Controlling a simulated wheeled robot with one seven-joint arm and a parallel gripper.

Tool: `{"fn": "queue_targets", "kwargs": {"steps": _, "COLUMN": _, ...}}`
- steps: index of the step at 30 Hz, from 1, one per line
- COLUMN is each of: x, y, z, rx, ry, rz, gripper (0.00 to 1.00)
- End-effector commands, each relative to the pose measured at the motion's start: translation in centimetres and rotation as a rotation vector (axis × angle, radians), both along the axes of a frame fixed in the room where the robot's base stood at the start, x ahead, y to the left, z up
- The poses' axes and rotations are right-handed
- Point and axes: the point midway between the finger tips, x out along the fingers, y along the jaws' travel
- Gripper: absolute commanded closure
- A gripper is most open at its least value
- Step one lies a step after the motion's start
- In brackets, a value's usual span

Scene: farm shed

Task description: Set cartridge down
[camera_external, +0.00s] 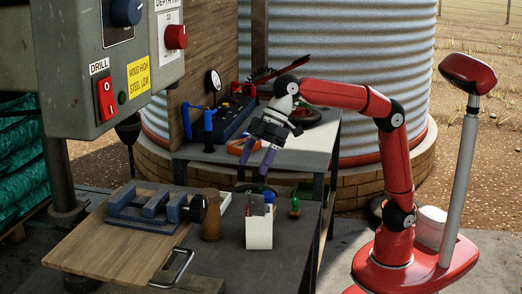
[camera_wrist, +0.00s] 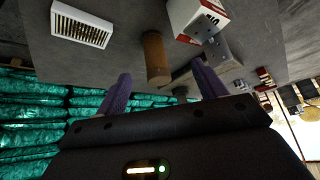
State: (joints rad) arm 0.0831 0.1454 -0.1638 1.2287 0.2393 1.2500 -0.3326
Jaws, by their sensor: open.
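My gripper (camera_external: 258,157) hangs over the near edge of the back table, its purple fingers apart and pointing down. In the wrist view my gripper (camera_wrist: 164,88) is open, with nothing seen held between the fingers. A brown cylinder (camera_wrist: 157,58) lies in line with the gap, beyond the fingertips; I cannot tell whether it is the cartridge. In the external view a brown bottle-shaped object (camera_external: 210,215) stands upright on the front bench, left of and below my gripper. No object is clearly marked as the cartridge.
A white open box (camera_external: 259,232) with tools stands on the front bench, beside a small green-topped item (camera_external: 295,207). A blue-grey vise (camera_external: 148,208) sits on a wooden board (camera_external: 115,248).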

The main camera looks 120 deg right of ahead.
Motion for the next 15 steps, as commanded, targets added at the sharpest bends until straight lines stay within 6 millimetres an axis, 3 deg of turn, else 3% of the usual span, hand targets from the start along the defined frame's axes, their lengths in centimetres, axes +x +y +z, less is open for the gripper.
{"fn": "queue_targets", "kwargs": {"steps": 1, "x": -2.8, "y": 0.9, "z": -0.3, "rx": 0.011, "ry": 0.003, "rz": -0.008, "gripper": 0.3}}
{"fn": "queue_targets", "kwargs": {"steps": 5, "x": -9.5, "y": 3.1, "z": -2.9, "rx": 0.025, "ry": 0.022, "rz": -0.039, "gripper": 0.3}}
{"fn": "queue_targets", "kwargs": {"steps": 12, "x": -22.0, "y": 6.4, "z": -11.2, "rx": 0.005, "ry": 0.05, "rz": -0.069, "gripper": 0.3}}
{"fn": "queue_targets", "kwargs": {"steps": 15, "x": -25.9, "y": 7.1, "z": -15.0, "rx": -0.013, "ry": 0.056, "rz": -0.077, "gripper": 0.3}}
